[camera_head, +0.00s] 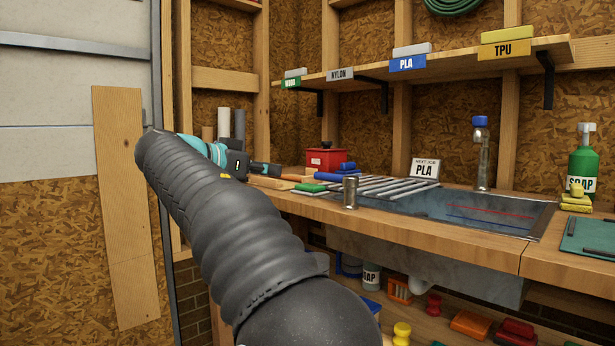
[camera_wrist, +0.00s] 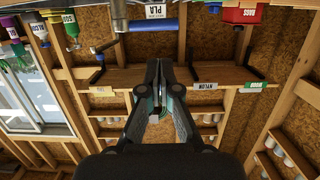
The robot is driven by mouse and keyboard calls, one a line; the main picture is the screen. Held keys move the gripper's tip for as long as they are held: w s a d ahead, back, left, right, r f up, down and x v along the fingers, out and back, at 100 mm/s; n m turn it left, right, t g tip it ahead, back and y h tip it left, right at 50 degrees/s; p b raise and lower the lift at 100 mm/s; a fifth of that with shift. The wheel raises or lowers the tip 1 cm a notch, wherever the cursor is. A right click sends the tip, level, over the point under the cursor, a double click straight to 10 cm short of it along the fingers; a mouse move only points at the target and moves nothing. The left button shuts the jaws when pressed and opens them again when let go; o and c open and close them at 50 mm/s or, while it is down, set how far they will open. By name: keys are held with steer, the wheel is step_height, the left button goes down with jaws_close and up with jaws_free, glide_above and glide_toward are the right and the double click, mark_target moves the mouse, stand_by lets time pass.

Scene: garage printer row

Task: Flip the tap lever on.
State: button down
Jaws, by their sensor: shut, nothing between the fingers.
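The tap (camera_head: 483,165) stands upright at the back of the sink (camera_head: 400,208), with a blue lever (camera_head: 480,121) on top. In the wrist view, which is upside down, the tap (camera_wrist: 119,14) hangs from the top edge, and the blue lever (camera_wrist: 153,25) extends sideways from it to the right. My gripper (camera_head: 268,168) is over the left part of the bench in the head view, far left of the tap and apart from it. In the wrist view my gripper (camera_wrist: 158,68) has its fingers together, with nothing held. The lever lies beyond the fingertips.
A metal cup (camera_head: 350,192) and grey bars (camera_head: 378,187) are at the sink's left side. A PLA sign (camera_head: 425,170) and a red box (camera_head: 326,160) stand behind. A green soap bottle (camera_head: 583,165) is right of the tap. A labelled shelf (camera_head: 440,68) hangs above.

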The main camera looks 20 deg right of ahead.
mark_target(324, 177)
steer(key=x, duration=1.4)
